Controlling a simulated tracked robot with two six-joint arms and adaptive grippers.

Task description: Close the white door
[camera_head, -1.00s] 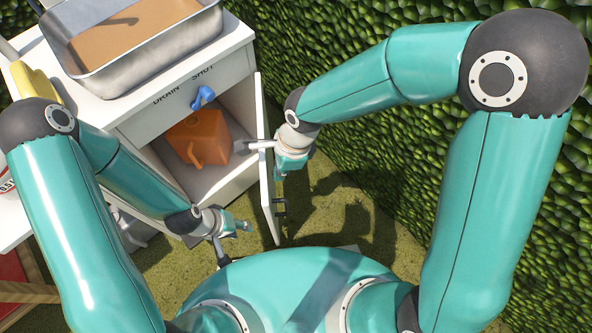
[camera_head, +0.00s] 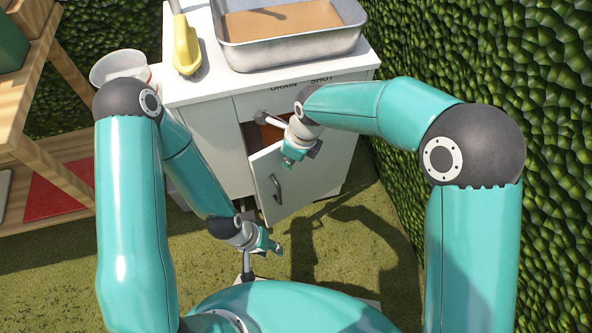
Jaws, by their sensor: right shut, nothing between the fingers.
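The white door (camera_head: 295,178) with a dark metal handle (camera_head: 276,190) is on the front of the white cabinet (camera_head: 215,130). It stands partly open, its outer face toward me. Through the gap above it, a bit of the orange container (camera_head: 270,133) shows inside. My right gripper (camera_head: 264,116) is shut and empty at the door's upper left; its tip reaches over the top edge toward the opening. I cannot tell whether it touches the door. My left gripper (camera_head: 247,268) is low in front of the cabinet, apart from the door; its fingers are too small to read.
A metal basin (camera_head: 290,45) with brown contents and a yellow object (camera_head: 186,48) are on the cabinet top. A wooden shelf (camera_head: 45,160) stands at the left with a white bucket (camera_head: 120,68) near it. A hedge (camera_head: 490,70) closes off the right. Grass lies in front.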

